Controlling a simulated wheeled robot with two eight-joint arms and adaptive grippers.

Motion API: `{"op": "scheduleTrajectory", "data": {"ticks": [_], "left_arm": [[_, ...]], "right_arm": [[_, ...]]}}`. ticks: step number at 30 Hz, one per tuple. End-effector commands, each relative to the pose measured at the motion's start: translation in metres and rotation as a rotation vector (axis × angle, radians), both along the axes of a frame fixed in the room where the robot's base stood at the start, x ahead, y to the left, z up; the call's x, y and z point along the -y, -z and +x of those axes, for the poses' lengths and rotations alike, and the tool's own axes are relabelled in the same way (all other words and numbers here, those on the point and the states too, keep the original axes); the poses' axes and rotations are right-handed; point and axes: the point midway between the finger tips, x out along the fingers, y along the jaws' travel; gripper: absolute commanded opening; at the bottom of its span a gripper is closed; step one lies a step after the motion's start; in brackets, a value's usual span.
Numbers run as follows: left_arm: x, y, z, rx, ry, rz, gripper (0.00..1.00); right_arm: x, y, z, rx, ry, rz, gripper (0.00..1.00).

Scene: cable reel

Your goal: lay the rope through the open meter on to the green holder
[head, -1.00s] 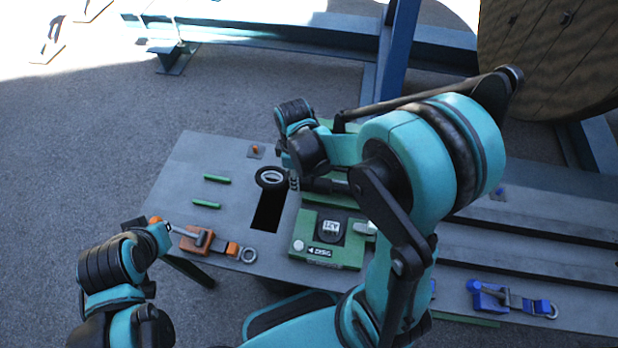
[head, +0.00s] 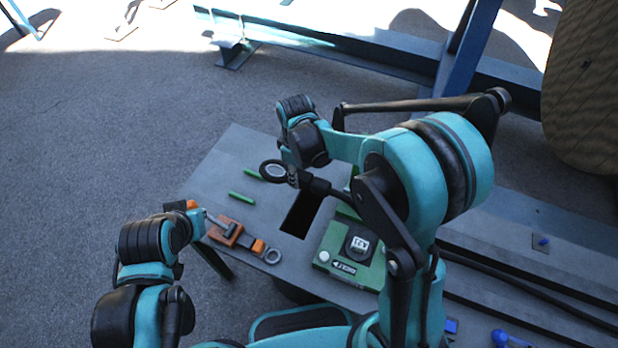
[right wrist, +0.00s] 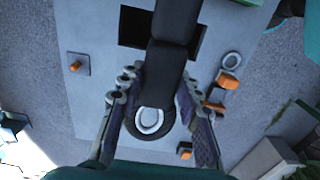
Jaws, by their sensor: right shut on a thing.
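A black rope (head: 320,187) ends in a pale-lined eye. My right gripper (head: 289,177) is shut on it near the eye, above the bench beside the dark slot. In the right wrist view the eye (right wrist: 149,120) hangs between the fingers. Two green bars (head: 242,198), perhaps the holder, lie left of the slot. My left gripper (head: 200,212) is by the orange clamp; its fingers are unclear.
The orange clamp (head: 228,232) with a metal ring lies at the bench's left front. The grey bench (head: 215,180) has a dark rectangular slot. Blue fittings (head: 502,338) lie at lower right. A large wooden reel (head: 590,90) and blue steel beams stand behind.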

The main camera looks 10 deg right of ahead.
Motion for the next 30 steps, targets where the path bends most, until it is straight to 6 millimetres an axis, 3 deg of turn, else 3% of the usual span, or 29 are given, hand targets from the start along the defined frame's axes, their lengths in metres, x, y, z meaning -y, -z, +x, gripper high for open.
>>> {"op": "scheduleTrajectory", "data": {"ticks": [30], "left_arm": [[0.0,0.006,0.0,0.0,0.0,0.0,0.0]], "right_arm": [[-0.096,0.0,0.065,0.0,-0.001,0.0,0.0]]}}
